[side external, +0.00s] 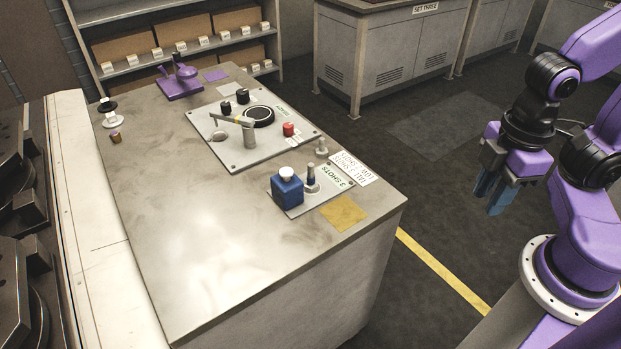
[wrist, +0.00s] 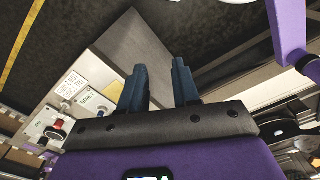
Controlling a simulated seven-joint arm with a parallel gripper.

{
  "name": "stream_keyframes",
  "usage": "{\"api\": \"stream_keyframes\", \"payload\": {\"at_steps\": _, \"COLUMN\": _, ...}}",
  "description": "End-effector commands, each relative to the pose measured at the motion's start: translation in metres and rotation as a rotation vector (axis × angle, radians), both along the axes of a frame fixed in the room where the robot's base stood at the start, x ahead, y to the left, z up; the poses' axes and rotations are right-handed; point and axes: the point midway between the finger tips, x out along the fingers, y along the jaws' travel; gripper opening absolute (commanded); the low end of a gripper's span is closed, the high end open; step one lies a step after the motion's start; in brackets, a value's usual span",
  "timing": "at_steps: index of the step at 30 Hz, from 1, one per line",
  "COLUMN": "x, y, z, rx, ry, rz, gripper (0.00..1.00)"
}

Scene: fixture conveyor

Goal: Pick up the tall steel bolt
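A steel bolt (side external: 311,178) with a dark upper part stands upright on a small plate marked "3 SHOTS" near the table's front right corner. It looks like the taller of two; a shorter steel piece (side external: 322,147) stands behind it. A blue block-shaped bottle with a white cap (side external: 287,187) stands just left of the bolt. My gripper (side external: 487,203) hangs at the right, off the table and well apart from the bolt. In the wrist view my gripper (wrist: 160,68) has its two blue fingers spread with nothing between them. I cannot make out the bolt clearly there.
A white label card (side external: 350,168) lies right of the bolt and a yellow square (side external: 344,213) in front. Behind is a panel (side external: 240,162) with a lever tap, a black ring and a red knob (side external: 288,129). The table's (side external: 200,245) front left is clear.

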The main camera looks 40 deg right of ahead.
Motion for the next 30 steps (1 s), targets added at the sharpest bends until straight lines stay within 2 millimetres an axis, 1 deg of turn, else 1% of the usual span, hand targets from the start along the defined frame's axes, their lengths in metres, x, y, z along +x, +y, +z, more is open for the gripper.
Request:
{"api": "stream_keyframes", "payload": {"at_steps": 8, "x": 0.000, "y": 0.001, "z": 0.000, "rx": 0.004, "ry": 0.001, "rz": -0.002, "gripper": 0.31}}
{"api": "stream_keyframes", "payload": {"at_steps": 11, "x": 0.000, "y": 0.012, "z": -0.005, "rx": 0.035, "ry": 0.014, "rz": -0.016, "gripper": 0.31}}
{"api": "stream_keyframes", "payload": {"at_steps": 14, "x": 0.001, "y": 0.038, "z": -0.013, "rx": 0.111, "ry": 0.036, "rz": -0.056, "gripper": 0.31}}
{"api": "stream_keyframes", "payload": {"at_steps": 18, "x": 0.009, "y": 0.088, "z": -0.029, "rx": 0.257, "ry": 0.060, "rz": -0.172, "gripper": 0.31}}
{"api": "stream_keyframes", "payload": {"at_steps": 20, "x": 0.015, "y": 0.108, "z": -0.035, "rx": 0.318, "ry": 0.058, "rz": -0.237, "gripper": 0.31}}
{"api": "stream_keyframes", "payload": {"at_steps": 21, "x": 0.021, "y": 0.120, "z": -0.039, "rx": 0.354, "ry": 0.051, "rz": -0.279, "gripper": 0.31}}
{"api": "stream_keyframes", "payload": {"at_steps": 24, "x": 0.038, "y": 0.146, "z": -0.050, "rx": 0.436, "ry": 0.015, "rz": -0.397, "gripper": 0.31}}
{"api": "stream_keyframes", "payload": {"at_steps": 27, "x": 0.059, "y": 0.165, "z": -0.061, "rx": 0.502, "ry": -0.047, "rz": -0.520, "gripper": 0.31}}
{"api": "stream_keyframes", "payload": {"at_steps": 29, "x": 0.073, "y": 0.172, "z": -0.068, "rx": 0.533, "ry": -0.098, "rz": -0.593, "gripper": 0.31}}
{"api": "stream_keyframes", "payload": {"at_steps": 30, "x": 0.084, "y": 0.175, "z": -0.072, "rx": 0.551, "ry": -0.137, "rz": -0.642, "gripper": 0.31}}
